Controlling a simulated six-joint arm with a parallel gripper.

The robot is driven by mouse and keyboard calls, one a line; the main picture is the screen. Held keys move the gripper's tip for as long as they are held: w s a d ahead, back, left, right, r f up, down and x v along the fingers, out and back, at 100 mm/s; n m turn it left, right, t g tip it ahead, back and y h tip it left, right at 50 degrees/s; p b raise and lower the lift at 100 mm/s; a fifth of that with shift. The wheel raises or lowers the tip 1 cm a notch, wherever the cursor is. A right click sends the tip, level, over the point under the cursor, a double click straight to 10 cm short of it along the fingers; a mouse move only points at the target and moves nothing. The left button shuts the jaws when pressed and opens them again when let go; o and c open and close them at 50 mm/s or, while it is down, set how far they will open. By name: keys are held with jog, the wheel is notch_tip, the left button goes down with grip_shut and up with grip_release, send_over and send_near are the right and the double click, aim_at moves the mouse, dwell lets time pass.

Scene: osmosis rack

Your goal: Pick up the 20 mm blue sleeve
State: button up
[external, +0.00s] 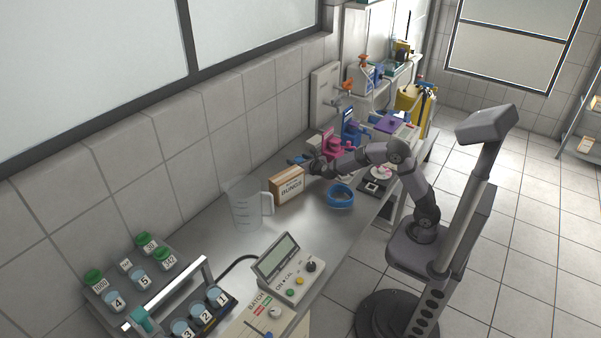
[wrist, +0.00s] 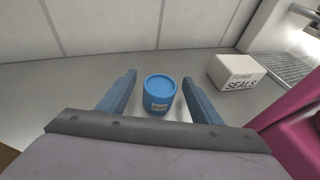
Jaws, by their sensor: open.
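A blue cylinder (wrist: 160,95) with a pale label, apparently the sleeve, stands upright on the grey bench in the wrist view. The label is too small to read. My gripper (wrist: 159,78) is open, with one blue-grey finger to the left of the cylinder and one to the right. Gaps show between both fingers and the cylinder, and nothing is held. In the external view my gripper (external: 303,161) is low over the bench near the wall, behind the bungs box. There I cannot separate the cylinder from the blue fingers.
A white seals box (wrist: 236,72) stands right of the cylinder, and a pink object (wrist: 292,130) is close on the right. The bungs box (external: 287,186), a clear jug (external: 244,205) and a blue ring-like item (external: 341,196) stand nearby. The tiled wall is behind.

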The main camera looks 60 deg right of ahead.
aim_at(299, 159)
jog(key=c, duration=1.1)
jog(key=shift+c, duration=0.2)
jog(key=shift+r, duration=0.1)
notch_tip(299, 159, up, 18)
jog(key=p, duration=0.5)
jog(key=shift+p, duration=0.35)
